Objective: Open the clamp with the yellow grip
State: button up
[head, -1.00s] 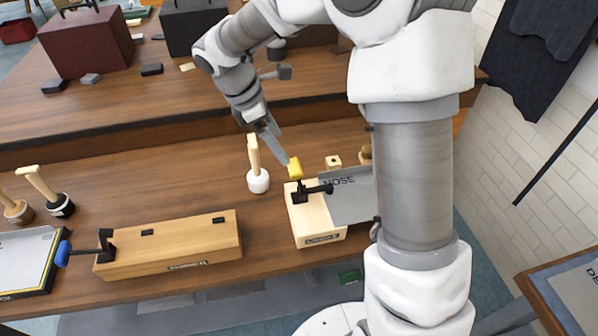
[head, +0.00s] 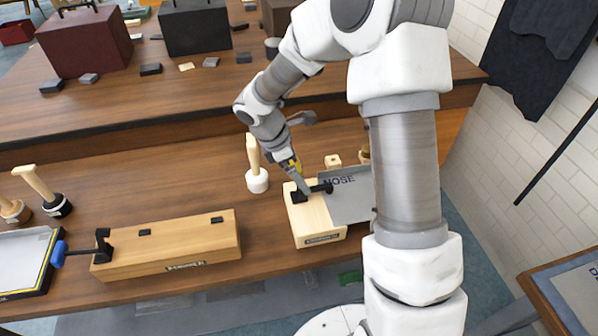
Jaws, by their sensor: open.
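The clamp (head: 309,191) with the yellow grip is black and sits on top of a pale wooden block near the middle of the bench. Its yellow grip (head: 293,164) stands up and is partly hidden behind my gripper. A grey sheet (head: 347,198) marked "NOSE" lies at the clamp's right, its left edge by the clamp's arm. My gripper (head: 303,187) is open, with its fingers pointing down at the yellow grip and the clamp. I cannot tell whether a finger touches the grip.
A white-headed mallet (head: 256,170) stands just left of the clamp. A long wooden block (head: 175,250) with a blue-gripped clamp (head: 70,252) lies to the left. A small wooden piece (head: 333,161) stands behind the sheet. Toolboxes stand on the raised back shelf.

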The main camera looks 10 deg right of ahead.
grip_shut()
dwell(0.3)
